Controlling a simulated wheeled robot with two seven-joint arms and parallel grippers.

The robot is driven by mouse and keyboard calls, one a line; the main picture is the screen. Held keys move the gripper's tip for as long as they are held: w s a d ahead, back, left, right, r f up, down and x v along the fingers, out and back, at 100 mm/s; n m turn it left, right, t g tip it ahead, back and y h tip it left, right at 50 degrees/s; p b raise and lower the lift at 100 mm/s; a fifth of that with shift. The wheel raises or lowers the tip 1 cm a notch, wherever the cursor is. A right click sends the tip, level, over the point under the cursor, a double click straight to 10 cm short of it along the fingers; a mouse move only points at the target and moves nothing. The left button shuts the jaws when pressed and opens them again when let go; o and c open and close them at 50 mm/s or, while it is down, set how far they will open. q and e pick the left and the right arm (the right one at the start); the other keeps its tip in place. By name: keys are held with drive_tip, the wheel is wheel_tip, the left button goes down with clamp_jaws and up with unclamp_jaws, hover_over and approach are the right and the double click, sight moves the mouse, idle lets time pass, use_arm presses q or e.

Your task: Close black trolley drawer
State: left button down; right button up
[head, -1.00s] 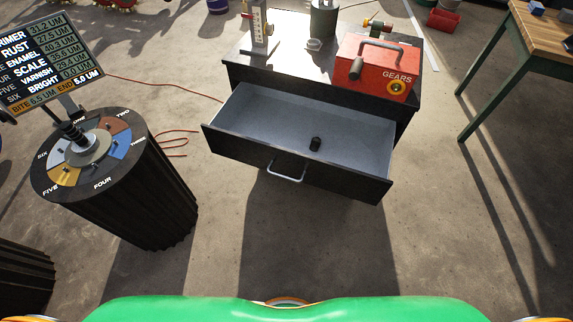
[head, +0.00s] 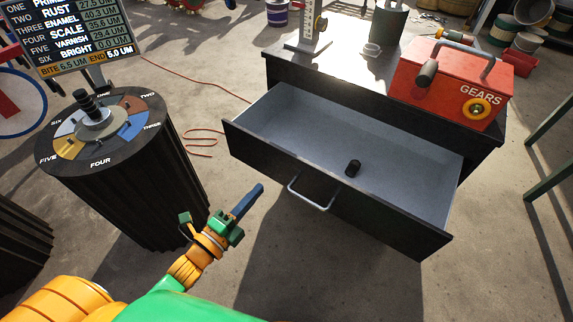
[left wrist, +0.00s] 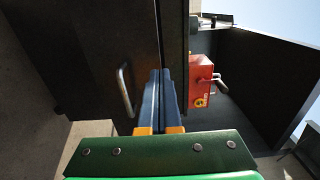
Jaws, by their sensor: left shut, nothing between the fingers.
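The black trolley drawer (head: 390,215) is pulled out toward me, with a silver bar handle (head: 311,196) on its front. My right gripper is not in view.
A red gears box (head: 450,85), a gauge stand (head: 308,28) and a dark canister (head: 388,25) stand on the trolley top. A ribbed black drum (head: 130,190) with a coloured dial stands to the left. A red cable (head: 205,140) lies on the floor.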

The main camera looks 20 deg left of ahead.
sight(290, 156)
use_arm(q)
drive_tip(key=b+x, duration=0.1)
drive_tip(key=x, duration=1)
drive_tip(key=shift+w+d+f, duration=0.1)
drive_tip(key=shift+w+f, duration=0.1)
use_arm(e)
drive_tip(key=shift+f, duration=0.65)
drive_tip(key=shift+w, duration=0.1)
